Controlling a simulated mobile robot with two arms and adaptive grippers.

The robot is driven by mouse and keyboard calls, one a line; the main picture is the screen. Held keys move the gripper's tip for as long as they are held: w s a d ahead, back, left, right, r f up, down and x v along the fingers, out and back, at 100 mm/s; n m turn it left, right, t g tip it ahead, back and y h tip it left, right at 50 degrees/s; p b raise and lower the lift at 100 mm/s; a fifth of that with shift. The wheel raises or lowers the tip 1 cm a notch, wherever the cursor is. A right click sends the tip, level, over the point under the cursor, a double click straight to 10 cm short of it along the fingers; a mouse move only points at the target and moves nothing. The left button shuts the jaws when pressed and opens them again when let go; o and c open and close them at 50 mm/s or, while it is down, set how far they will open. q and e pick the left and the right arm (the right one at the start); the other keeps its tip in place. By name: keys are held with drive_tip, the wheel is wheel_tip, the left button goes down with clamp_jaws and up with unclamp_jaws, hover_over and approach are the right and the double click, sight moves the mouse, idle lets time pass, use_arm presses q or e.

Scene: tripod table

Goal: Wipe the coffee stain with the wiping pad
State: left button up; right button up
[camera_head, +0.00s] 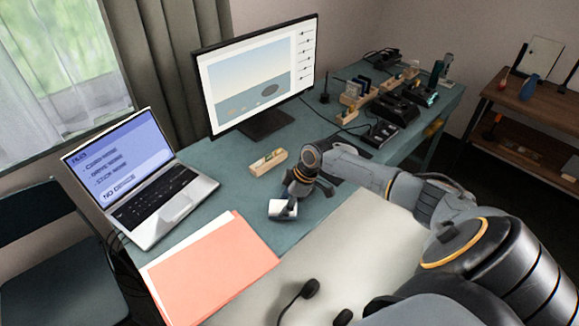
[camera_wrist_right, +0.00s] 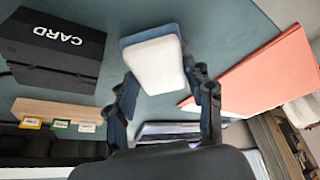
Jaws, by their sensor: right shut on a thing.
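The wiping pad (camera_head: 283,209) is a white block with a dark blue layer; in the right wrist view its white face (camera_wrist_right: 158,66) shows large. My right gripper (camera_head: 292,198) is over the teal desk, between the small wooden holder and the salmon folder. It is shut on the pad, with one finger on each side in the right wrist view (camera_wrist_right: 165,92). I cannot tell whether the pad touches the desk. No coffee stain can be made out; the pad and arm cover part of the desk. My left gripper is not in view.
A laptop (camera_head: 165,195) and a salmon folder (camera_head: 213,268) lie left of the gripper. A monitor (camera_head: 262,75) stands behind. A wooden holder (camera_head: 268,163) is close by. A black CARD box (camera_wrist_right: 55,45) shows in the wrist view. Bare teal desk (camera_head: 215,160) lies between laptop and monitor.

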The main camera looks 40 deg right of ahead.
drive_tip(key=shift+s+a, duration=0.1)
drive_tip(key=shift+a, duration=0.8)
drive_tip(key=shift+s+a+p, duration=0.15)
drive_tip(key=shift+a+p, duration=0.8)
drive_tip(key=shift+a, duration=0.4)
drive_tip(key=shift+s+a+f, duration=0.1)
drive_tip(key=shift+a+f, duration=0.05)
drive_tip(key=shift+a, duration=0.4)
drive_tip(key=shift+p, duration=0.3)
wheel_tip(320, 180, up, 6)
drive_tip(key=p, duration=0.5)
wheel_tip(320, 180, up, 3)
drive_tip(key=p, duration=0.3)
